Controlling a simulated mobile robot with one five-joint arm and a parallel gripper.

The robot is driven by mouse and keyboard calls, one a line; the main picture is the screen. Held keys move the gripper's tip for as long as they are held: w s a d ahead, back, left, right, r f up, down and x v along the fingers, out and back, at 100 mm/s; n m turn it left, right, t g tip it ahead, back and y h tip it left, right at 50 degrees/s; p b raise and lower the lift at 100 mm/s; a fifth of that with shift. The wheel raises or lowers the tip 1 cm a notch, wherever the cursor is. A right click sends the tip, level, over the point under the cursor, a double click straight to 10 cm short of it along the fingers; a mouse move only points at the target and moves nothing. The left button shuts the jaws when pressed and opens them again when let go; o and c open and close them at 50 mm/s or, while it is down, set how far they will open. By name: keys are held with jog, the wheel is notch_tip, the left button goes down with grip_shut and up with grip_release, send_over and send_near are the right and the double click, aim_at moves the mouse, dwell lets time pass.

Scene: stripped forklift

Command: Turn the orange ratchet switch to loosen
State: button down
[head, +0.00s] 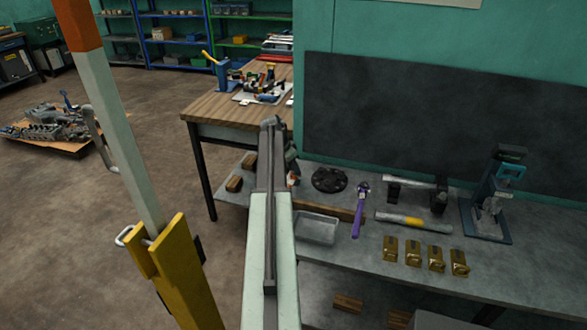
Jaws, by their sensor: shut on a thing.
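My pale green arm link with its grey rail (270,225) runs up the middle of the view and ends in a grey joint. Just right of this link, a small dark shape shows over the bench, with a small orange and white patch (293,179) below it. I cannot tell whether this patch is the orange ratchet switch. My gripper's fingers cannot be made out; the arm link blocks the view there. A purple-handled tool (358,215) lies on the bench, apart from my arm link. No other orange switch can be made out.
The grey bench (500,265) holds a metal tray (317,229), a dark disc (329,179), several brass blocks (412,255) and a blue-framed press (494,205). A wooden table (210,107) stands behind. A pallet of metal parts (50,130) lies far left. The floor between is clear.

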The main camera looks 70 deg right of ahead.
jog(key=n, duration=0.1)
jog(key=n+t, duration=0.1)
jog(key=n, duration=0.2)
jog(key=shift+s+a+t+h, duration=0.15)
jog(key=shift+s+t+h, duration=0.1)
jog(key=shift+t+h, duration=0.05)
jog(key=n+t, duration=0.1)
jog(key=n, duration=0.3)
jog(key=shift+s, duration=0.15)
jog(key=n+t, duration=0.2)
jog(key=n, duration=0.2)
jog(key=shift+s, duration=0.15)
jog(key=shift+s+d+n+t+y, duration=0.1)
jog(key=shift+n+t+y, duration=0.25)
jog(key=shift+n, duration=0.7)
jog(key=shift+d+n+t+y, duration=0.1)
jog(key=shift+n+t+y, duration=0.2)
jog(key=shift+n, duration=0.75)
jog(key=shift+s, duration=0.1)
jog(key=c, duration=1.1)
grip_release()
jog(key=shift+o, duration=0.2)
